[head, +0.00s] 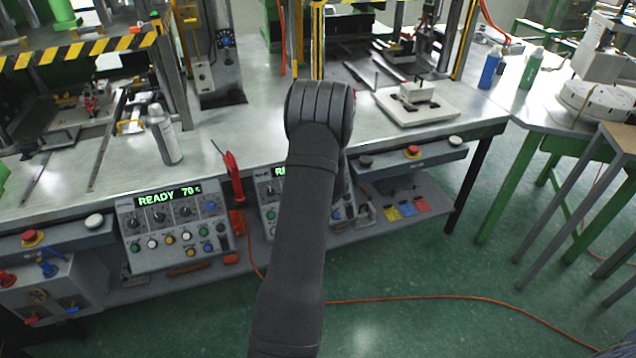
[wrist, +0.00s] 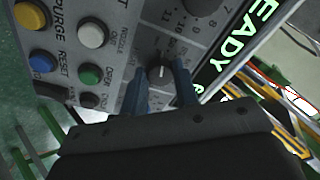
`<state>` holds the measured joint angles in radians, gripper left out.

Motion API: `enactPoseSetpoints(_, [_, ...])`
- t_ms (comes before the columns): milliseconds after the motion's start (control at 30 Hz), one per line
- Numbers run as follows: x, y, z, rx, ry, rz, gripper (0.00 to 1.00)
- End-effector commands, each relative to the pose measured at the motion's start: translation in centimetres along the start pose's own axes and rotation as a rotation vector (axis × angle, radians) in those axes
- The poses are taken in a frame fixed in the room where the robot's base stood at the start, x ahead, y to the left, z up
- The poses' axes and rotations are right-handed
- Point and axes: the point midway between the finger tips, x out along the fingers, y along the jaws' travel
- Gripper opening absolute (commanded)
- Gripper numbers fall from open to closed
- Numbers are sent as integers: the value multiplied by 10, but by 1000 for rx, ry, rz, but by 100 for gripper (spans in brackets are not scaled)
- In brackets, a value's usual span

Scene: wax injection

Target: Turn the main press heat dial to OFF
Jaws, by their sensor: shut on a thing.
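In the wrist view, my gripper (wrist: 160,82) has its two blue fingers on either side of a small dark dial knob (wrist: 157,70) with a light pointer line, and it is shut on it. The knob sits on a grey control panel beside a green lit display (wrist: 240,40) reading "READY". The knob's label and setting marks are too blurred or covered to read. In the head view, my arm hides the gripper and most of the right control panel (head: 270,213); part of that panel's green display (head: 279,171) shows.
Another dial (wrist: 203,5) and yellow, blue and green buttons lie close around the fingers. The left control panel (head: 175,230) reads "READY 70". A red-handled tool (head: 233,172) stands between the panels. A spray can (head: 163,135) stands on the bench.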

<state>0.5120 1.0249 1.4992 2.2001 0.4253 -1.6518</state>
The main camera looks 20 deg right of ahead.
Motion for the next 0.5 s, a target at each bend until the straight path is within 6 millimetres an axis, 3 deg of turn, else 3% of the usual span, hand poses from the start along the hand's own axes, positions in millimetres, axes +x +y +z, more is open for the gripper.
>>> enactPoseSetpoints(500, [0, 1, 1, -236, -1, -20, 5])
